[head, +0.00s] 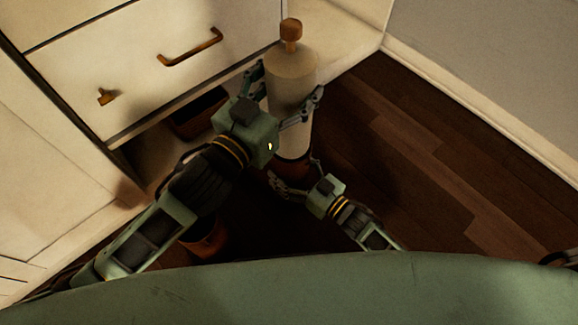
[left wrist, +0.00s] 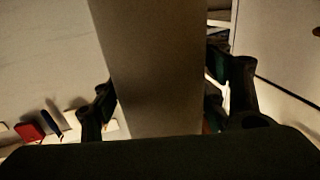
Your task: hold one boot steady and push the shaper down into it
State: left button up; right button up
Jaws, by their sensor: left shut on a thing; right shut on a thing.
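The shaper (head: 291,105) is a pale upright cylinder with a wooden knob (head: 291,30) on top. My left gripper (head: 289,88) is shut on its upper part, one finger on each side. In the left wrist view the shaper (left wrist: 155,70) stands between the dark fingers. One boot (head: 293,167), brown with a dark rim, is directly below the shaper and mostly hidden in shadow. The shaper's lower end meets the boot's top; I cannot tell how deep it sits. My right gripper (head: 292,180) is shut on this boot, low down.
Another brown boot (head: 208,241) is at the lower left, partly behind my left arm. A pale drawer cabinet (head: 130,65) with brown handles stands at the left, with a dark box (head: 198,115) on the low shelf beneath. The wooden floor (head: 430,165) is clear on the right.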

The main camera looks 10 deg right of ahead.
pick_arm(q)
jog(key=shift+f, duration=0.35)
jog(key=o, duration=1.7)
jog(key=shift+f, duration=0.1)
jog(key=v, duration=1.2)
pick_arm(e)
jog(key=o, duration=1.7)
jog(key=v, duration=1.2)
